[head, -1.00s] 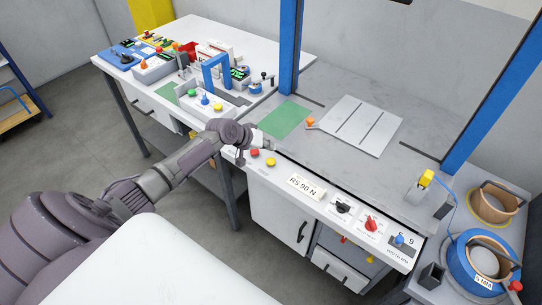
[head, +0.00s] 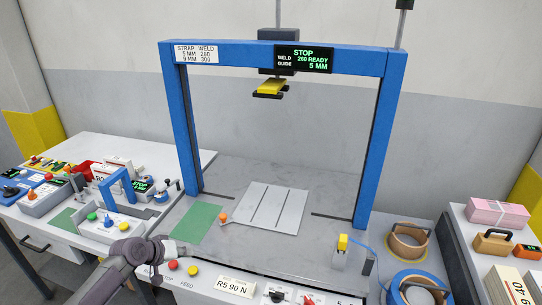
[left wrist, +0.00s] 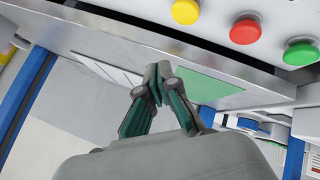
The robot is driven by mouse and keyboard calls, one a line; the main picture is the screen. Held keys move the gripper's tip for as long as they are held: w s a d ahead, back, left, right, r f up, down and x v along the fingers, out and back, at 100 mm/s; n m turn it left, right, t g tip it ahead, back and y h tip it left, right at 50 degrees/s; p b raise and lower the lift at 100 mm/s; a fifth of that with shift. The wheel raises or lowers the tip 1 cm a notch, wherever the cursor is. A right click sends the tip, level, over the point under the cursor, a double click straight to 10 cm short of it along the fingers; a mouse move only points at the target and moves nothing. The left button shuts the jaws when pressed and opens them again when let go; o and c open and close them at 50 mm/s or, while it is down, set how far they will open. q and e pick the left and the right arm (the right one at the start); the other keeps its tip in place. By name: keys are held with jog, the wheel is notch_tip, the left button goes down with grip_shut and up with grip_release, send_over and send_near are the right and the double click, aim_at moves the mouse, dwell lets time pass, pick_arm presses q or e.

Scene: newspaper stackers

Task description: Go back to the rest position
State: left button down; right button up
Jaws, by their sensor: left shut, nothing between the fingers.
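My left gripper (head: 166,248) is at the front edge of the strapping bench, near the red button (head: 172,265) and the yellow button (head: 193,270). In the left wrist view its fingers (left wrist: 157,78) are closed together with nothing between them. Beyond the fingers lie the bench's metal edge, a green patch (left wrist: 205,84) and, at the top, yellow, red and green buttons. The arm comes in from the bottom left of the head view. My right gripper is not in view.
A blue arch (head: 225,55) stands over the grey bench top and metal plate (head: 268,208). Its display (head: 304,60) reads STOP, 260 READY, 5 MM. A side table (head: 160,150) with small devices is at left. Strap rolls (head: 408,240) and a loaded table stand at right.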

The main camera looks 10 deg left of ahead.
pick_arm(q)
jog(key=s+d+f+m+g, duration=0.2)
jog(key=s+d+f+m, duration=0.1)
jog(key=s+d, duration=0.5)
jog(key=s+d+f+m+g, duration=0.2)
jog(key=s+d+f, duration=0.1)
jog(key=s+d, duration=0.5)
jog(key=s+r+y, duration=0.1)
jog(key=s+r, duration=0.2)
jog(key=s, duration=0.3)
jog(key=s+d+r+m+y, duration=0.1)
jog(key=s+r, duration=0.1)
jog(key=s, duration=0.4)
jog(key=s+r+y, duration=0.1)
jog(key=s+r, duration=0.2)
jog(key=s, duration=0.3)
notch_tip(320, 180, down, 28)
jog(key=s+g+b, duration=0.2)
jog(key=s+a+f+g+b, duration=0.1)
jog(key=s+a+f+b, duration=0.1)
jog(key=s+f, duration=1.4)
notch_tip(320, 180, down, 2)
jog(key=shift+s+a+f+m+y, duration=0.1)
jog(key=shift+s+a+m+y, duration=0.05)
jog(key=shift+a+m+y, duration=0.2)
